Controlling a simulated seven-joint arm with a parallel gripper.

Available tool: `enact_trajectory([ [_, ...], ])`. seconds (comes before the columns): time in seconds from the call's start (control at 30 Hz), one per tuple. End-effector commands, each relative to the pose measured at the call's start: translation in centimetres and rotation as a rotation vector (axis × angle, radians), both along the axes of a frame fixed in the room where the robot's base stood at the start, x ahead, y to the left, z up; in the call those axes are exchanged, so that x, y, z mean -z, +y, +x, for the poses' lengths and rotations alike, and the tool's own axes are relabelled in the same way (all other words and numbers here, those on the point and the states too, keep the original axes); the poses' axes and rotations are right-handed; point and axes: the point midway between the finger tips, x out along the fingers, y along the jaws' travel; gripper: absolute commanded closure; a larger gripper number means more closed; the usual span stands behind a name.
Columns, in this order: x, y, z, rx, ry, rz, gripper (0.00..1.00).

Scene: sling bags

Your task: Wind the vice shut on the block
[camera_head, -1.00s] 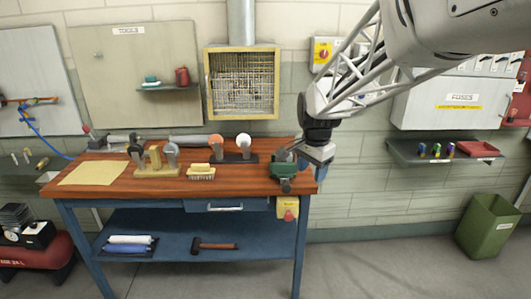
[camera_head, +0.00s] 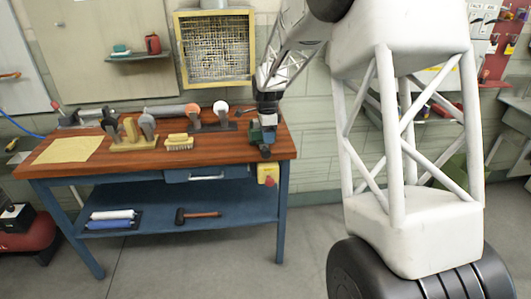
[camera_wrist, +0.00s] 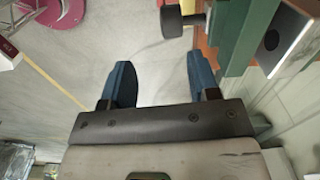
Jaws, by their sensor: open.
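The green vice (camera_head: 264,136) is mounted at the right end of the wooden bench top (camera_head: 230,150). Its green body (camera_wrist: 240,35) also shows at the upper right of the wrist view. A dark knob on a bar (camera_wrist: 182,22), seemingly part of the vice handle, shows just beyond my fingers. My gripper (camera_head: 268,108) is at the vice, largely hiding it in the head view. Its two blue fingers (camera_wrist: 162,82) are apart with nothing between them in the wrist view; whether they touch the vice cannot be told. I cannot make out the block.
A hand brush (camera_head: 179,142) and several upright tools in a wooden holder (camera_head: 135,142) stand left of the vice. A yellow box with a red button (camera_head: 268,174) hangs on the bench front. A hammer (camera_head: 197,215) lies on the lower shelf. Floor in front is clear.

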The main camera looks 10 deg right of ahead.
Motion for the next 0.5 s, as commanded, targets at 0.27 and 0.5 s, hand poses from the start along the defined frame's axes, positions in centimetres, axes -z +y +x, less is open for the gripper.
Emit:
enact_trajectory([
  [0.27,1.4,0.3,1.6,0.052,0.007,0.0,0.45],
  [0.5,1.4,0.3,1.6,0.053,0.007,0.0,0.45],
])
